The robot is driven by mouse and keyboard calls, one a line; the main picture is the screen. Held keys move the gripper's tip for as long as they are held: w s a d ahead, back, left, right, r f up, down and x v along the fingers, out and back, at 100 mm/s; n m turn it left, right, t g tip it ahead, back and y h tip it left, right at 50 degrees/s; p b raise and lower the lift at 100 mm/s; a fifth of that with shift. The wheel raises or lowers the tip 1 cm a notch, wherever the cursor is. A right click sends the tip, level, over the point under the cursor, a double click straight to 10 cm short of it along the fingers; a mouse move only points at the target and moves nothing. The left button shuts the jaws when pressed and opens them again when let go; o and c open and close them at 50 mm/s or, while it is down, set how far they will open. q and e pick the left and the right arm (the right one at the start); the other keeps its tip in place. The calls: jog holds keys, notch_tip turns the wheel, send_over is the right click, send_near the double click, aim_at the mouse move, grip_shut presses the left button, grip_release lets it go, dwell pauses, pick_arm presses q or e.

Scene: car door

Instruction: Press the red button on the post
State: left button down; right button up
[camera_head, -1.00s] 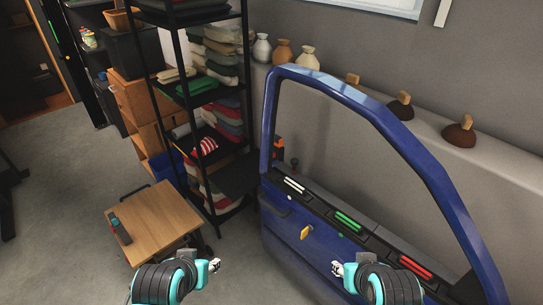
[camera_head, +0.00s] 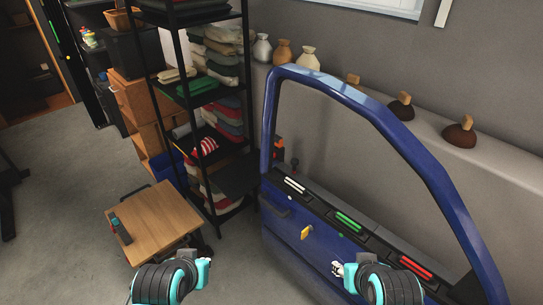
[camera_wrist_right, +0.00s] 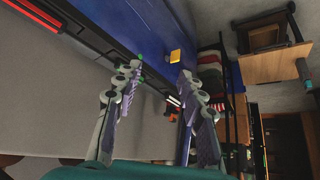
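I cannot clearly make out a red button on a post. A small orange-red patch (camera_head: 279,146) shows at the left edge of the blue car door (camera_head: 375,112), beside the shelf; I cannot tell what it is. My right gripper (camera_head: 337,269) is in front of the door's lower panel; in the right wrist view its two fingers (camera_wrist_right: 160,78) are apart with nothing between them. My left gripper (camera_head: 205,270) is at the bottom, between the wooden cart and the door; its fingers are too small to judge.
The door carries white, green and red strips (camera_head: 416,266) and a yellow tab (camera_head: 306,232). A wooden-topped cart (camera_head: 160,215) stands at the left. A black shelf with folded cloth (camera_head: 217,70) stands behind. Vases (camera_head: 283,52) and plungers (camera_head: 459,134) line the ledge.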

dwell(0.5)
grip_shut()
dwell(1.1)
